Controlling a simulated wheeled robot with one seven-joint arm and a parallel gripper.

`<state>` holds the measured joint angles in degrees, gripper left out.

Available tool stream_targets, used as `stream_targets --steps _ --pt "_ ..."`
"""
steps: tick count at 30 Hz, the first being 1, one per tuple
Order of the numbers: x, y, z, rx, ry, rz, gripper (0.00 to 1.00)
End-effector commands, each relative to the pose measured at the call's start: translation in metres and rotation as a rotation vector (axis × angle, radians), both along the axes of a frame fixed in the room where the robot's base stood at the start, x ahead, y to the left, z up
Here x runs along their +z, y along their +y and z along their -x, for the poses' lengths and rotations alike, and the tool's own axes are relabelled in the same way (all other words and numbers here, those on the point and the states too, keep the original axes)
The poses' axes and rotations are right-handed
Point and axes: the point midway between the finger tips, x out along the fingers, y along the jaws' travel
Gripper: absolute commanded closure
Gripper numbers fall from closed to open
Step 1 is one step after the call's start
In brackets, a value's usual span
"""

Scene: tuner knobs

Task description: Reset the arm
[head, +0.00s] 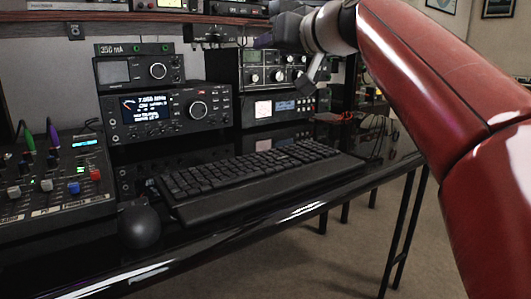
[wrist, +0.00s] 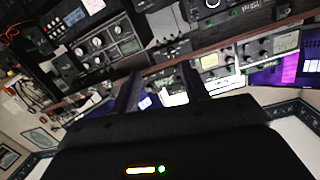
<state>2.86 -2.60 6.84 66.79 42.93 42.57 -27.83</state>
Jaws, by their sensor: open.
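My red arm comes in from the right in the head view and ends in a grey wrist and dark gripper. The gripper is held up in front of the stacked radios at the upper middle. In the wrist view my gripper (wrist: 161,86) shows two dark fingers standing apart, with nothing between them. Tuner knobs are on the radio with the lit screen (head: 165,112), on the smaller unit above it (head: 139,71), and on the knobbed tuner (head: 262,72) behind my gripper. My gripper hides part of that tuner's top.
A black keyboard (head: 255,175) and a dark mouse (head: 140,226) lie on the glossy black desk (head: 290,217). A mixer with coloured knobs (head: 55,180) stands at left. A shelf (head: 120,14) with more equipment runs above. Open floor shows at lower right.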

Motion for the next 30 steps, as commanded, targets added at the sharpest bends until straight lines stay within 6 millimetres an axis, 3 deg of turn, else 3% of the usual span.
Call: stream_targets --steps 5,11,14,21,24,27,30 --pt "-0.026 -0.008 0.017 -0.039 0.097 0.045 0.55" --pt "-0.079 -0.027 0.051 -0.108 0.255 0.116 0.55" --pt "-0.119 -0.044 0.083 -0.163 0.372 0.167 0.55" --pt "-0.243 -0.096 0.188 -0.309 0.677 0.303 0.55" --pt "-0.285 -0.113 0.226 -0.354 0.769 0.349 0.55" --pt "-0.315 -0.124 0.253 -0.384 0.833 0.380 0.55" --pt "-0.332 -0.130 0.268 -0.400 0.866 0.400 0.55"
